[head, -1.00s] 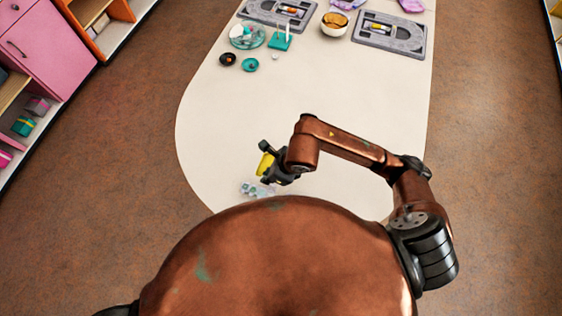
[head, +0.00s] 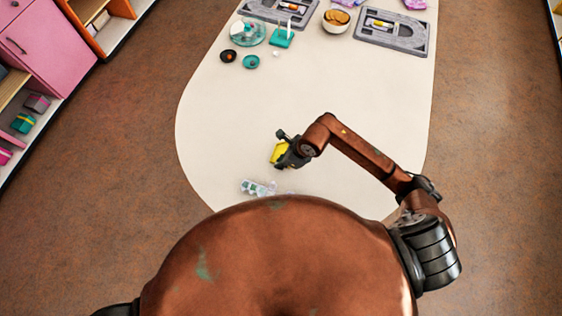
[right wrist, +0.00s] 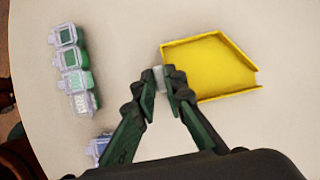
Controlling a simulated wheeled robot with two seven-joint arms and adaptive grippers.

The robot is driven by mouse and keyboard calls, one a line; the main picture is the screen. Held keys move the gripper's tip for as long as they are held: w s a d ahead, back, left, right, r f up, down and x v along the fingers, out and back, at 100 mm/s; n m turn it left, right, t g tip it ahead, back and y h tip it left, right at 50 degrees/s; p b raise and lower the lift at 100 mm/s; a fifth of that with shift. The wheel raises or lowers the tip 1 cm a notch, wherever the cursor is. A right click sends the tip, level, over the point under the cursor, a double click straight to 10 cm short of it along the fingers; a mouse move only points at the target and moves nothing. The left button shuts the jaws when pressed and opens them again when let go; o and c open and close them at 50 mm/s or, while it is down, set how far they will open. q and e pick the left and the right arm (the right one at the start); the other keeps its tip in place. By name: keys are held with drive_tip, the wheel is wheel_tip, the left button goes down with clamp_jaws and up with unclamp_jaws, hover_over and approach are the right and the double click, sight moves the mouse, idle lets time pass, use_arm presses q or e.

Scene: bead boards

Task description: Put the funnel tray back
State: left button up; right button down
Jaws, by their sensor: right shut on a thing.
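The yellow funnel tray (head: 278,152) is at my right gripper (head: 285,149), over the near part of the cream table. In the right wrist view the tray (right wrist: 208,66) has raised rims and a narrow gap at its right corner. My right gripper (right wrist: 163,84) is shut on the tray at its left edge, where a small pale grey piece shows between the fingertips. The tray looks roughly level; I cannot tell whether it is clear of the table. My left gripper is not in view.
Several clear lidded boxes (right wrist: 75,80) with green contents stand in a row at the table's near edge (head: 257,188). Grey boards (head: 390,33), a bowl (head: 336,21), a teal stand (head: 281,38) and a clear round dish (head: 247,32) are at the back. The table's middle is clear.

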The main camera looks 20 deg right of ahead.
drive_tip(key=c, duration=2)
unclamp_jaws()
drive_tip(key=shift+r, duration=0.1)
drive_tip(key=v, duration=1.2)
drive_tip(key=shift+p, duration=0.4)
